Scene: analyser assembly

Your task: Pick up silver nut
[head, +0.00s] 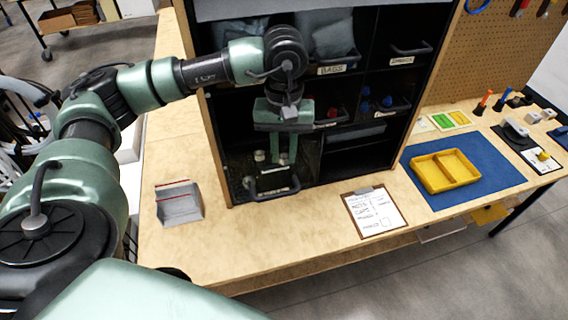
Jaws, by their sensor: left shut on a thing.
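My left gripper (284,160) reaches down into the bottom-left bin (272,191) of the black shelf unit, its two green fingers close together. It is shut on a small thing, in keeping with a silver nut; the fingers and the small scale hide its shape. A small pale metallic piece (259,155) shows in the bin just left of the fingers. My right gripper is not in view.
The black shelf unit (345,178) surrounds the gripper, with labelled bins above and right. A grey open box (180,206) stands left on the wooden table. A clipboard (374,212) and a yellow tray (421,175) on a blue mat (497,172) lie right.

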